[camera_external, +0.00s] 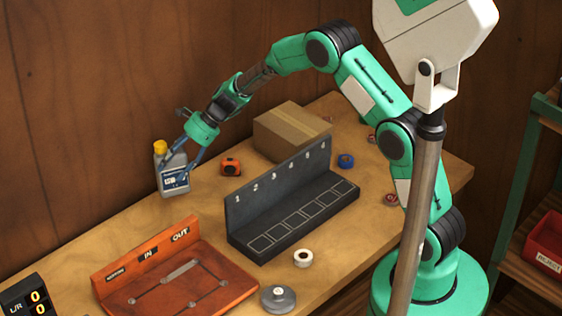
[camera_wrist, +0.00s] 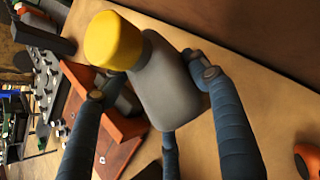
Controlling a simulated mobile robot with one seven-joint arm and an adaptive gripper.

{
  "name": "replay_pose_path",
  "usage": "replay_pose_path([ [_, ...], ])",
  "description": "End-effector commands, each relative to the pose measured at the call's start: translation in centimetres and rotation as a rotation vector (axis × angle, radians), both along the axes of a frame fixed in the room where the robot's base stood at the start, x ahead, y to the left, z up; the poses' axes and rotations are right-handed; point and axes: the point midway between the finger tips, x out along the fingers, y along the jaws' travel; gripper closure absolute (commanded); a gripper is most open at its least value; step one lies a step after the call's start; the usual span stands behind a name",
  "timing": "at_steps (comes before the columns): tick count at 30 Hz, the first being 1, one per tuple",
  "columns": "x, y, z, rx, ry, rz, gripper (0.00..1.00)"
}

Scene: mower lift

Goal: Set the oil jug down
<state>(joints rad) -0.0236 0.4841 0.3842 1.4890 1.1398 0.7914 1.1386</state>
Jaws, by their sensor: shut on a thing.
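The oil jug (camera_external: 171,176) is a grey bottle with a yellow cap and a dark label, upright at the back left of the workbench in the external view. My gripper (camera_external: 182,172) is shut on the jug, its blue fingers around the body from the right side.
An orange IN/OUT tray (camera_external: 215,275) stands in front of the jug. A dark numbered rack (camera_external: 290,215), a cardboard box (camera_external: 290,130) and an orange tape measure (camera_external: 231,166) are to the right. A white roll (camera_external: 303,258) and a grey round weight (camera_external: 278,299) lie near the front edge.

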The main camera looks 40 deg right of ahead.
Motion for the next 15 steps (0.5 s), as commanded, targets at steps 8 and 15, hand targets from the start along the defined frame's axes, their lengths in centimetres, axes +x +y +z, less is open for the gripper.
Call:
replay_pose_path([
  [8,0.16,0.01,-0.61,0.0,-0.005,0.0,0.97],
  [15,0.13,0.01,-0.76,0.0,-0.004,-0.001,0.97],
])
